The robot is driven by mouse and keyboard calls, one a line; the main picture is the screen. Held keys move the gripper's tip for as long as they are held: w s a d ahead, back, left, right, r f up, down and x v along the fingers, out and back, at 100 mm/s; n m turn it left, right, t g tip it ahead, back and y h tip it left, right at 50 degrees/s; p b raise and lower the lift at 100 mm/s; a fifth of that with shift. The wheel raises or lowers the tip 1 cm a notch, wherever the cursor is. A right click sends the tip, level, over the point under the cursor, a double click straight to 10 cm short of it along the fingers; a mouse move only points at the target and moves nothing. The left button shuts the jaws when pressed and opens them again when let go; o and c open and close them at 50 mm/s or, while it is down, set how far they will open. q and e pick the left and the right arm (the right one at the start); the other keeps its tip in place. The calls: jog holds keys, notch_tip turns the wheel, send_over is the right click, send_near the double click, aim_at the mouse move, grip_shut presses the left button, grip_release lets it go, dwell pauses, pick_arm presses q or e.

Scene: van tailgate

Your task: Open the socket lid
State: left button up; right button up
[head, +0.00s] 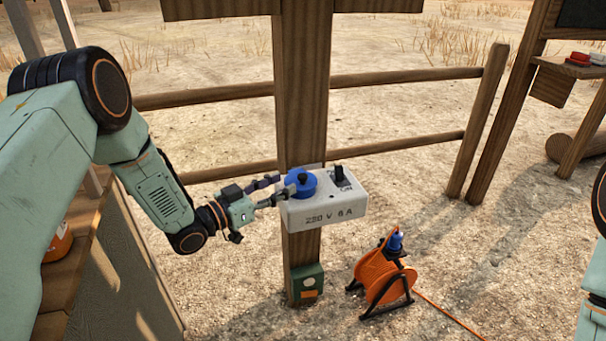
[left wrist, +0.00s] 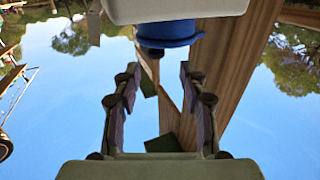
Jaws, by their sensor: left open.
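The blue round socket lid (head: 298,188) with a dark knob sits down on the left part of the white socket box (head: 330,212), which is fixed to a wooden post and marked "220 V 6 A". My left gripper (head: 281,189) reaches in from the left; its fingers are spread and their tips are close to the lid's left edge. In the left wrist view my left gripper (left wrist: 160,80) is open and empty, with the blue lid (left wrist: 168,36) ahead beneath the white box (left wrist: 175,8). I cannot tell whether a finger touches the lid. My right gripper is out of view.
A black switch (head: 341,175) stands on the box's right part. A small green box (head: 306,284) is low on the wooden post (head: 303,100). An orange cable reel (head: 378,280) stands on the ground at the right. A rail fence (head: 400,76) runs behind.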

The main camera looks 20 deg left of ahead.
aim_at(300, 176)
pick_arm(q)
jog(key=x, duration=0.2)
jog(key=b+x, duration=0.1)
jog(key=x, duration=0.2)
jog(key=shift+s+d, duration=0.1)
jog(key=shift+d, duration=0.4)
jog(key=shift+w+d+b, duration=0.15)
jog(key=shift+w+b, duration=0.25)
jog(key=shift+w, duration=0.2)
jog(key=shift+w+d+r, duration=0.1)
jog(key=shift+d+r, duration=0.05)
jog(key=shift+d, duration=0.15)
jog(key=shift+a, duration=0.2)
jog(key=c, duration=0.3)
jog(key=shift+d, duration=0.1)
jog(key=c, duration=0.3)
grip_shut()
jog(key=shift+w, duration=0.1)
